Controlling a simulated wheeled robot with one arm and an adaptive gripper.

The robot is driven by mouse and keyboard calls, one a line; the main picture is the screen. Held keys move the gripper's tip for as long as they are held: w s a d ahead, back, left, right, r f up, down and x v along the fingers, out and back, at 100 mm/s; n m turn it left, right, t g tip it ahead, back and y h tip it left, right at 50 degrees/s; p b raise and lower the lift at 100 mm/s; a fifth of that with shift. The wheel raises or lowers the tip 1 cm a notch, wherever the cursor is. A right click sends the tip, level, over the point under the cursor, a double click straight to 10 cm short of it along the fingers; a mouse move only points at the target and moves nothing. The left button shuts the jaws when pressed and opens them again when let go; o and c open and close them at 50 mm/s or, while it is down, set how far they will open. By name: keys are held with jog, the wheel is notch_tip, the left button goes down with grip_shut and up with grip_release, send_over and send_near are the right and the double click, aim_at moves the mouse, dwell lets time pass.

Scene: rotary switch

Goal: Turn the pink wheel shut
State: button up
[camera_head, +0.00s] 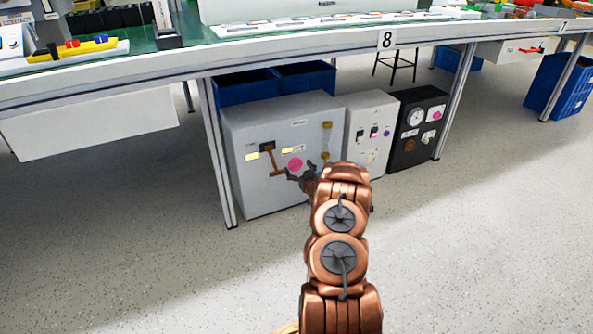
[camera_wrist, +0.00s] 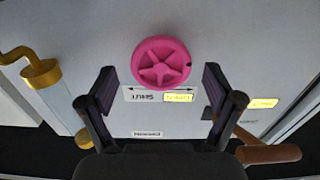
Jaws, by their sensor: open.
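The pink wheel (camera_head: 295,164) is on the front of a grey cabinet (camera_head: 262,120) under the table. In the wrist view the wheel (camera_wrist: 161,63) is round with several spokes and shows whole, at top centre. A label strip (camera_wrist: 158,95) beside it reads SHUT and OPEN, upside down, with an arrow at each end; OPEN is on yellow. My gripper (camera_head: 300,171) is open in front of the cabinet, close to the wheel. In the wrist view its fingers (camera_wrist: 160,82) stand left and right of the wheel's lower part, with nothing between them held. I cannot tell whether they touch the panel.
A brown lever (camera_head: 270,158) is left of the wheel and a brass handle (camera_head: 326,135) is right of it, on the same panel. A white box (camera_head: 371,130) and a black box with a gauge (camera_head: 417,125) stand to the right. A table leg (camera_head: 217,160) is at left. The floor in front is clear.

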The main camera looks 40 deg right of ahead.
jog(key=shift+w, duration=0.55)
jog(key=shift+c, duration=0.3)
jog(key=shift+d, duration=0.1)
jog(key=c, duration=1.1)
